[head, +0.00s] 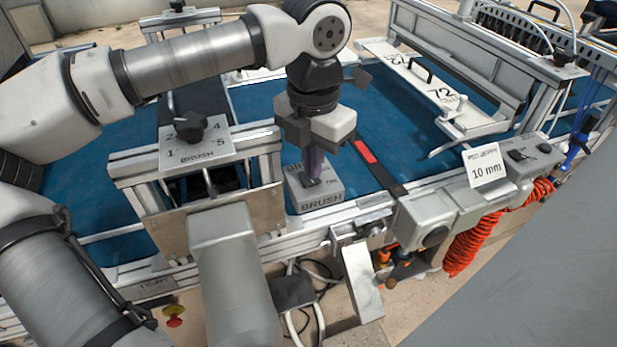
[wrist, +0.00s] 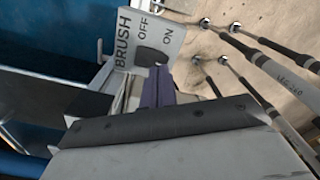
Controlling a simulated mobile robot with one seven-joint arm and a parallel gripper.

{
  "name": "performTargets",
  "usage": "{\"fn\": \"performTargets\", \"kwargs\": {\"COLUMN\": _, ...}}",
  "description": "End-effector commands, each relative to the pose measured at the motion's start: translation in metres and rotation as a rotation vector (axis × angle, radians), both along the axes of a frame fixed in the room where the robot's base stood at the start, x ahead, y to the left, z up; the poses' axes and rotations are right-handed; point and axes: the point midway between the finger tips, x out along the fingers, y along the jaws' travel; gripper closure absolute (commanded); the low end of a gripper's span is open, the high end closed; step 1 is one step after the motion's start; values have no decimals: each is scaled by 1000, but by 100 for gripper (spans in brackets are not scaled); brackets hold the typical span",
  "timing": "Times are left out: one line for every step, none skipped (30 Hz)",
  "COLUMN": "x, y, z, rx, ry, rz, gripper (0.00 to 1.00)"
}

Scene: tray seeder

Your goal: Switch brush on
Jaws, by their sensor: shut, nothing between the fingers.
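The brush switch box (head: 318,197) is a grey box labelled BRUSH on the machine's front rail, below my gripper in the head view. In the wrist view its face (wrist: 168,38) shows BRUSH, OFF and ON, with a black knob (wrist: 152,60) beside the words. I cannot tell clearly which word the knob points to. My gripper (head: 314,176) is shut, with purple fingers pointing down at the box. In the wrist view the fingertips (wrist: 158,82) are right at the knob and overlap its lower edge. Whether they touch it is unclear. The fingers hide part of the box in the head view.
A numbered BRUSH dial plate (head: 215,146) with a black knob stands left of the box. A black strip with a red mark (head: 365,152) lies to the right. A 10 mm card (head: 484,166) and a coiled red hose (head: 470,245) are further right.

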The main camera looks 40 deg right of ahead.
Motion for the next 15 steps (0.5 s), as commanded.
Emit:
{"fn": "performTargets", "kwargs": {"x": 0, "y": 0, "z": -1, "rx": 0, "ry": 0, "rz": 0, "gripper": 100}}
{"fn": "performTargets", "kwargs": {"x": 0, "y": 0, "z": -2, "rx": 0, "ry": 0, "rz": 0, "gripper": 100}}
{"fn": "performTargets", "kwargs": {"x": 0, "y": 0, "z": -3, "rx": 0, "ry": 0, "rz": 0, "gripper": 100}}
{"fn": "performTargets", "kwargs": {"x": 0, "y": 0, "z": -3, "rx": 0, "ry": 0, "rz": 0, "gripper": 100}}
{"fn": "performTargets", "kwargs": {"x": 0, "y": 0, "z": -4, "rx": 0, "ry": 0, "rz": 0, "gripper": 100}}
{"fn": "performTargets", "kwargs": {"x": 0, "y": 0, "z": -4, "rx": 0, "ry": 0, "rz": 0, "gripper": 100}}
{"fn": "performTargets", "kwargs": {"x": 0, "y": 0, "z": -5, "rx": 0, "ry": 0, "rz": 0, "gripper": 100}}
{"fn": "performTargets", "kwargs": {"x": 0, "y": 0, "z": -5, "rx": 0, "ry": 0, "rz": 0, "gripper": 100}}
{"fn": "performTargets", "kwargs": {"x": 0, "y": 0, "z": -6, "rx": 0, "ry": 0, "rz": 0, "gripper": 100}}
{"fn": "performTargets", "kwargs": {"x": 0, "y": 0, "z": -6, "rx": 0, "ry": 0, "rz": 0, "gripper": 100}}
{"fn": "performTargets", "kwargs": {"x": 0, "y": 0, "z": -6, "rx": 0, "ry": 0, "rz": 0, "gripper": 100}}
{"fn": "performTargets", "kwargs": {"x": 0, "y": 0, "z": -7, "rx": 0, "ry": 0, "rz": 0, "gripper": 100}}
{"fn": "performTargets", "kwargs": {"x": 0, "y": 0, "z": -8, "rx": 0, "ry": 0, "rz": 0, "gripper": 100}}
{"fn": "performTargets", "kwargs": {"x": 0, "y": 0, "z": -8, "rx": 0, "ry": 0, "rz": 0, "gripper": 100}}
{"fn": "performTargets", "kwargs": {"x": 0, "y": 0, "z": -9, "rx": 0, "ry": 0, "rz": 0, "gripper": 100}}
